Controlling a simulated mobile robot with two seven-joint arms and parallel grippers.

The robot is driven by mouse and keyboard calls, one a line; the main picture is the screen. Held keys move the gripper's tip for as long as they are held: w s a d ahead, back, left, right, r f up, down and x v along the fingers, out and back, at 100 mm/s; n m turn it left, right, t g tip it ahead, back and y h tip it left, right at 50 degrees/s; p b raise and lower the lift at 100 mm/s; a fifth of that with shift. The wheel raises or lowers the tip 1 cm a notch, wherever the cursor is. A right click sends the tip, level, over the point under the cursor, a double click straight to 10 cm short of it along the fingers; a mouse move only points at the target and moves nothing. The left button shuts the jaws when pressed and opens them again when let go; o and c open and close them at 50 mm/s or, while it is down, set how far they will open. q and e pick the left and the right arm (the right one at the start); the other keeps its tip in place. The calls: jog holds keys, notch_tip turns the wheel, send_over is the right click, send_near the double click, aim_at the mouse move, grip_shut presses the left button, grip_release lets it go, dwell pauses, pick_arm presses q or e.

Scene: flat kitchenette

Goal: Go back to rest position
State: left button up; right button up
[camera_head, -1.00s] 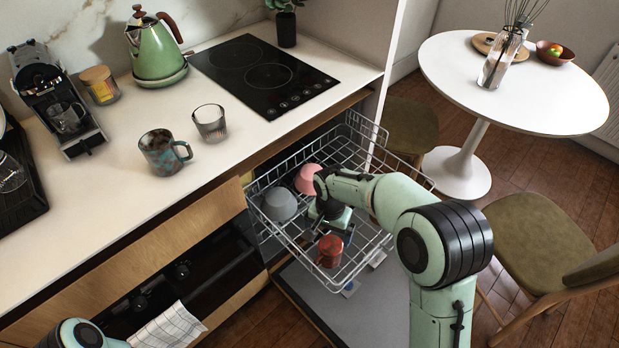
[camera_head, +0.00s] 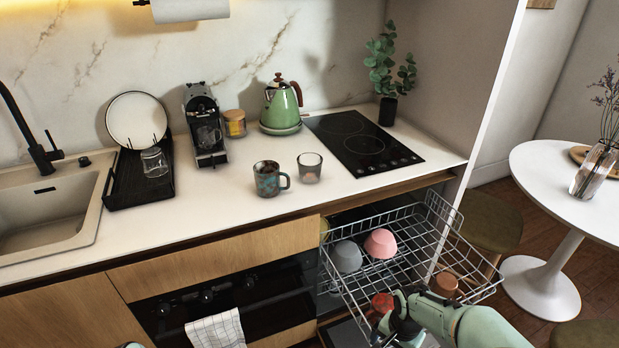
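My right arm reaches in from the bottom right. Its dark gripper (camera_head: 398,328) is low in the picture, at the front of the pulled-out dishwasher rack (camera_head: 405,222). The fingers are partly hidden, so I cannot tell whether they are open. A red mug (camera_head: 382,302) shows just beside the gripper; whether they touch is unclear. A terracotta mug (camera_head: 445,284) stands behind my wrist. A grey bowl (camera_head: 346,257) and a pink bowl (camera_head: 380,243) lie in the rack. Only a sliver of my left arm shows at the bottom edge; its gripper is out of view.
On the counter stand a blue-brown mug (camera_head: 267,180), a glass (camera_head: 309,168), a green kettle (camera_head: 281,106), a coffee machine (camera_head: 207,128) and a dish rack (camera_head: 124,185). A white round table (camera_head: 560,180) and chairs stand at the right.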

jog(key=s+a+f+n+y+p, duration=0.1)
jog(key=s+a+f+n+p, duration=0.15)
jog(key=s+f, duration=0.4)
pick_arm(q)
notch_tip(320, 180, up, 10)
jog(key=w+p, duration=0.2)
jog(key=p, duration=0.4)
jog(key=shift+w+p, duration=0.2)
jog(key=shift+p, duration=0.15)
pick_arm(e)
jog(key=s+a+f+n+y, duration=0.1)
jog(key=s+a+f, duration=0.1)
jog(key=s, duration=0.6)
jog(key=s+a+f+n+y, duration=0.1)
jog(key=s+a+f, duration=0.2)
jog(key=s, duration=0.6)
jog(key=shift+a+f+g, duration=0.3)
jog(key=shift+f+g, duration=0.1)
jog(key=shift+f, duration=0.45)
pick_arm(q)
jog(key=shift+f, duration=0.1)
